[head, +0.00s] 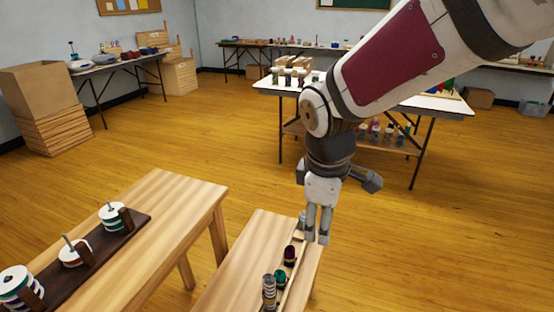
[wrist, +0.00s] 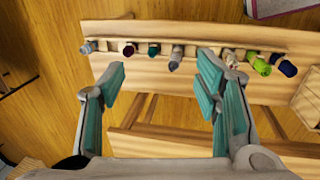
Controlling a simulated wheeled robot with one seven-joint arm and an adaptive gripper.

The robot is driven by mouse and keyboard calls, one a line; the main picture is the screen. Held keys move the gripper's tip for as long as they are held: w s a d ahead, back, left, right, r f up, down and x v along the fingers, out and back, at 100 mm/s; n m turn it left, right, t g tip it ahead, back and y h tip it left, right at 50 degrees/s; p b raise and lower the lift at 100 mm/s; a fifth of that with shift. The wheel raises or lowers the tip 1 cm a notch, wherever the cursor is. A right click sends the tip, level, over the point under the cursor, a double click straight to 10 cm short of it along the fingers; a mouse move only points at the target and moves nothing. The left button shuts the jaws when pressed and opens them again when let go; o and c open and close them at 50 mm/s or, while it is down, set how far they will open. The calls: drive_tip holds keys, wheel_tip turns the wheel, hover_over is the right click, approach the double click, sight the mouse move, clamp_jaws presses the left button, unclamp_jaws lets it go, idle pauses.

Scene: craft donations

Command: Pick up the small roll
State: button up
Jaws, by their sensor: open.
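Several small rolls stand in a row along a wooden strip on the near bench. In the wrist view they include a grey-blue one (wrist: 88,47), a maroon one (wrist: 129,49), a teal one (wrist: 153,49), a grey one (wrist: 176,58), a green one (wrist: 260,66) and a dark blue one (wrist: 285,68). I cannot tell which is the small roll. The head view shows maroon (head: 290,255), green (head: 280,279) and tall grey-brown (head: 268,291) ones. My gripper (head: 317,239) is open and empty above the bench's far end; in the wrist view its fingers (wrist: 162,76) frame the teal and grey rolls.
The near bench (head: 240,262) is otherwise mostly bare. A second wooden bench (head: 172,207) at left holds a dark rack (head: 122,236) with striped spools on posts. A white table (head: 440,104) with goods stands behind my arm. Open floor lies between.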

sight(270, 279)
drive_tip(key=w+a+f+n+b, duration=0.1)
drive_tip(key=a+f+n+b, duration=0.1)
drive_tip(key=f, duration=0.5)
drive_tip(key=w+a+f+n+g+b, duration=0.1)
drive_tip(key=w+a+f+n+b, duration=0.1)
drive_tip(key=f, duration=0.5)
drive_tip(key=w+a+f+n+g+b, duration=0.1)
drive_tip(key=w+a+f+n+b, duration=0.1)
drive_tip(key=a+f, duration=0.4)
wheel_tip(270, 279, down, 2)
drive_tip(key=shift+w+a+f+n+y+b, duration=0.1)
drive_tip(key=shift+n+y+b, duration=0.4)
drive_tip(key=shift+b, duration=0.7)
drive_tip(key=shift+n, duration=0.3)
drive_tip(key=f+b, duration=0.1)
drive_tip(key=f, duration=0.3)
drive_tip(key=f+b, duration=0.1)
drive_tip(key=f, duration=0.2)
drive_tip(key=shift+a+f+b, duration=0.2)
drive_tip(key=shift+f+b, duration=0.1)
drive_tip(key=shift+f, duration=0.1)
drive_tip(key=shift+w+a+f+b, duration=0.1)
drive_tip(key=shift+f+b, duration=0.6)
drive_tip(key=shift+f, duration=0.95)
drive_tip(key=shift+w+a+f+b, duration=0.1)
drive_tip(key=shift+f+b, duration=0.6)
drive_tip(key=shift+f, duration=0.9)
drive_tip(key=shift+r, duration=0.1)
drive_tip(key=c, duration=1.2)
